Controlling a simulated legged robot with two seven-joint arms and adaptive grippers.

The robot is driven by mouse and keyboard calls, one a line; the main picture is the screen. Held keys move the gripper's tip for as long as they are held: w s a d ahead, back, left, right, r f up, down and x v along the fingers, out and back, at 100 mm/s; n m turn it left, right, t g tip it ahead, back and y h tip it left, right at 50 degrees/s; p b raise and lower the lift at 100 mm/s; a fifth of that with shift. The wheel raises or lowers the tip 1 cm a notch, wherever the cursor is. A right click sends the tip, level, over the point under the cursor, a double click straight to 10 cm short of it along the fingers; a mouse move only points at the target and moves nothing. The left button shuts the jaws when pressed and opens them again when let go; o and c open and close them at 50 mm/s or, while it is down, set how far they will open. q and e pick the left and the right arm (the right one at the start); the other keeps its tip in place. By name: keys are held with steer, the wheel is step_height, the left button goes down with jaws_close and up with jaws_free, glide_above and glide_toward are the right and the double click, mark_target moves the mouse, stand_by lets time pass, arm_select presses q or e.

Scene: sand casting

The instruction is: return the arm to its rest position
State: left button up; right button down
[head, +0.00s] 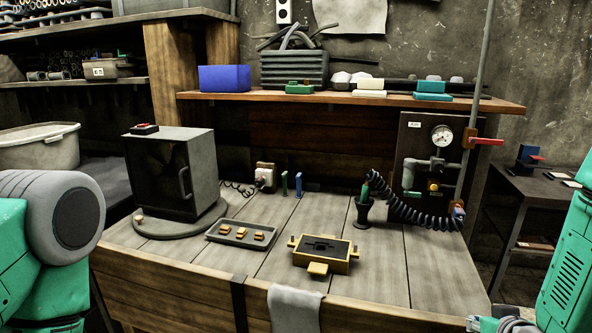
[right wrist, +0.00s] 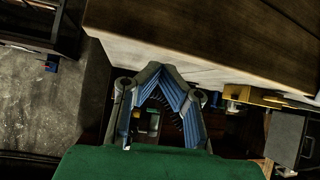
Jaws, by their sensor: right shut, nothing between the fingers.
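My right gripper (right wrist: 166,70) shows in the right wrist view. Its blue-padded fingers meet at the tips and hold nothing. A pale, wood-edged surface (right wrist: 160,50) lies just past the fingertips there; I cannot tell whether they touch it. In the head view, only a small part of what looks like my right gripper (head: 500,323) shows at the bottom edge, in front of the bench's right front corner. My green right arm is at the right edge. My green and grey left arm is at the left edge, and its gripper is out of frame.
The wooden bench (head: 390,280) carries a dark box oven (head: 155,170), a tray (head: 225,238) with small orange pieces, a yellow-framed mould (head: 340,262) and a coiled hose (head: 420,215). A cloth (head: 293,305) hangs over the front edge. A dark side table (head: 535,190) stands right.

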steer(key=s+a+f+g+y, duration=0.1)
steer(key=s+a+f+g, duration=0.2)
steer(key=s+f, duration=0.5)
steer(key=s+a+f+n+g, duration=0.1)
steer(key=s+a+f+g, duration=0.25)
steer(key=s, duration=0.95)
steer(key=s+a+f+g+y, duration=0.15)
steer(key=s+f+g, duration=0.3)
steer(key=s, duration=0.55)
step_height(320, 180, down, 12)
steer(key=w+a+n+t+b, duration=0.1)
steer(key=b, duration=1)
steer(key=shift+w+a+r+h, duration=0.2)
steer(key=shift+w+a+h, duration=0.15)
steer(key=shift+a+h, duration=0.1)
steer(key=shift+d, duration=0.1)
steer(key=shift+w, duration=0.1)
